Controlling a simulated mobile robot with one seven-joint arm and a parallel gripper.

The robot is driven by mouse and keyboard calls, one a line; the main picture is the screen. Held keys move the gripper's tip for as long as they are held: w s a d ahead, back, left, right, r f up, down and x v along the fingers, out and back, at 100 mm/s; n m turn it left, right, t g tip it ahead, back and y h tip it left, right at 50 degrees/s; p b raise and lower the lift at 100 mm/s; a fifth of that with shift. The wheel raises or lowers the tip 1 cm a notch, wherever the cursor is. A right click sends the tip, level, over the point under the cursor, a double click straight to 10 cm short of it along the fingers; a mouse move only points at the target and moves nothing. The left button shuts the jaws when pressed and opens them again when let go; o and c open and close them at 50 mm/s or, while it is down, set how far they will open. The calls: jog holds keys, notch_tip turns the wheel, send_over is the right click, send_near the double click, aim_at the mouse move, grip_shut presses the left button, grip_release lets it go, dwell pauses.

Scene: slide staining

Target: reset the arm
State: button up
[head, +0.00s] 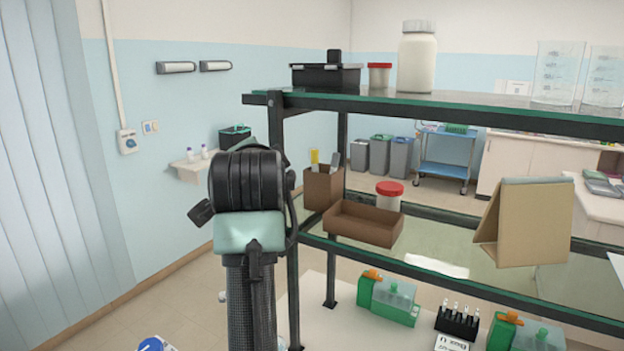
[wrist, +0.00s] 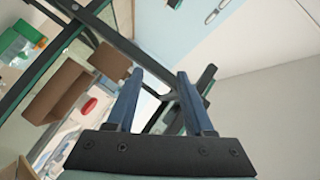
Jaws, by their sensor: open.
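My arm stands raised in the head view, just in front of the left end of a shelf rack (head: 430,105). Its black and pale green links hide part of the rack's left post and the wall behind. My gripper (wrist: 160,76) shows in the wrist view with its two blue fingers apart and nothing between them. Past the fingers, the wrist view shows the rack's dark frame at a steep tilt. In the head view the fingers are hidden behind the arm.
The middle shelf holds a brown open box (head: 365,223), a red-lidded jar (head: 390,196) and a cardboard stand (head: 530,222). A white bottle (head: 417,58) and glass beakers (head: 558,75) stand on top. Green-and-clear containers (head: 394,302) sit below. Open floor lies left of the arm.

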jog(key=s+d+r+n+t, duration=0.2)
jog(key=s+r, duration=0.4)
jog(key=s, duration=0.3)
jog(key=s+d+r+n+t+h, duration=0.1)
jog(key=s+d+r+n+t, duration=0.2)
jog(key=s, duration=0.7)
jog(key=s+d+r+n+t, duration=0.3)
jog(key=s+r+n+t, duration=0.2)
jog(key=s+r+t, duration=0.2)
jog(key=s+r, duration=0.2)
jog(key=s, duration=0.1)
jog(key=shift+s+n+h, duration=0.25)
jog(key=shift+n+h, duration=0.15)
